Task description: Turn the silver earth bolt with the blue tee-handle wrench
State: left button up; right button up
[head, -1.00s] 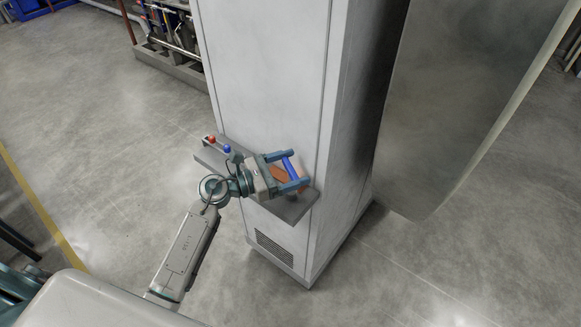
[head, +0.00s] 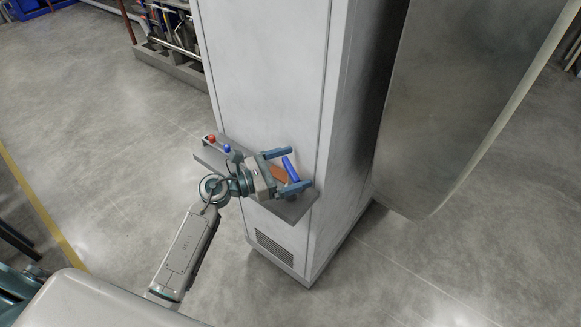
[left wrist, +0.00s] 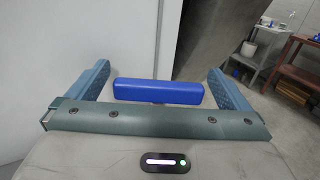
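The blue tee-handle (head: 290,169) of the wrench stands out over the shelf on the front of the pale cabinet. My left gripper (head: 302,167) is open around it, one finger beyond each end of the bar. In the left wrist view the blue bar (left wrist: 158,91) lies crosswise between the two fingers, with a narrow gap at each end. The wrench's shaft is mostly hidden, and I cannot make out the silver earth bolt. My right gripper is not in view.
The grey shelf (head: 291,211) juts from the cabinet (head: 262,75). A red knob (head: 211,139) and a blue knob (head: 227,148) sit at its left end. An orange-brown patch (head: 279,179) shows behind the gripper. A large metal panel (head: 455,95) hangs at right.

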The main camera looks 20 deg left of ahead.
pick_arm(q)
jog(key=shift+s+a+f, duration=0.15)
jog(key=shift+s+a, duration=0.05)
jog(key=shift+a, duration=0.1)
jog(key=b+v, duration=0.5)
jog(key=v, duration=0.5)
jog(key=shift+s, duration=0.1)
jog(key=c, duration=1.6)
